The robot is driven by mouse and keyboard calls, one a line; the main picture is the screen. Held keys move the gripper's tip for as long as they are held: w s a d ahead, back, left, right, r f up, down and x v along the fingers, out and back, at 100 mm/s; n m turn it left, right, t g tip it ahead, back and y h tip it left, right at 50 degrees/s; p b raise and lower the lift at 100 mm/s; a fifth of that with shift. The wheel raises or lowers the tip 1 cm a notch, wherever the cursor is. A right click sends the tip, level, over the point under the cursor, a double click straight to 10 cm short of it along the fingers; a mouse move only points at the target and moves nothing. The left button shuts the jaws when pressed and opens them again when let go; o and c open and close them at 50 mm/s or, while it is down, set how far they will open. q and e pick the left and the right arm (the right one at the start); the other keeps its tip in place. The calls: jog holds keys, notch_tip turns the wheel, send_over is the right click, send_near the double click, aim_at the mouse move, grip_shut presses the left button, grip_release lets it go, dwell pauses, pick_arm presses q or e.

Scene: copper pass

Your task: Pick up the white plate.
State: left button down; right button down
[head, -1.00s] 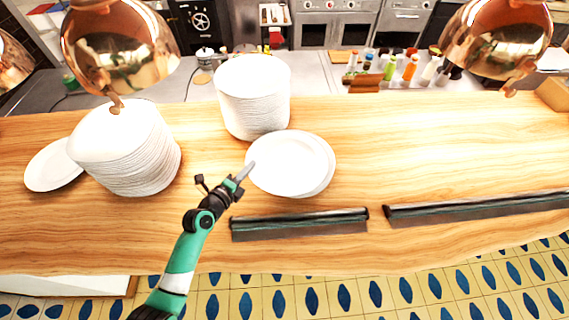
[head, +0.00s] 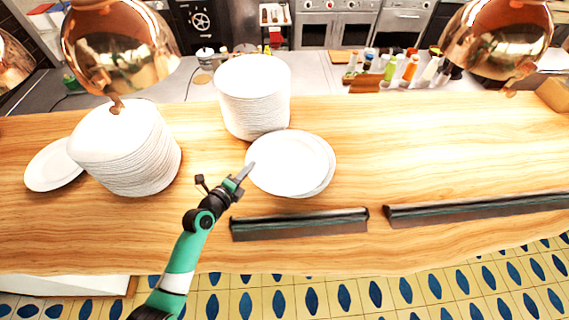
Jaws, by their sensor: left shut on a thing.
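A white plate (head: 292,163) lies near the middle of the wooden counter, with the edge of another plate showing just under it at the lower right. My left gripper (head: 246,171) is at the plate's left rim, its fingers shut on that rim. The fingertips are small here and partly merge with the white rim. My right gripper is not in view.
A tall plate stack (head: 254,97) stands right behind the plate. Another stack (head: 126,149) stands at left, with a single plate (head: 54,165) beside it. Dark rails (head: 300,224) run along the front of the wooden counter (head: 430,150). Copper lamps (head: 118,45) hang above.

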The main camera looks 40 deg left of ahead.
pick_arm(q)
jog(key=r, duration=0.3)
jog(key=r+p, duration=0.1)
jog(key=shift+s+d+r, duration=0.25)
jog(key=shift+s+d, duration=0.1)
jog(key=shift+s, duration=0.05)
jog(key=s+d+r+p, duration=0.2)
jog(key=s+d+r, duration=0.6)
jog(key=s+d, duration=0.1)
jog(key=shift+d+r, duration=0.3)
jog(key=shift+d, duration=0.05)
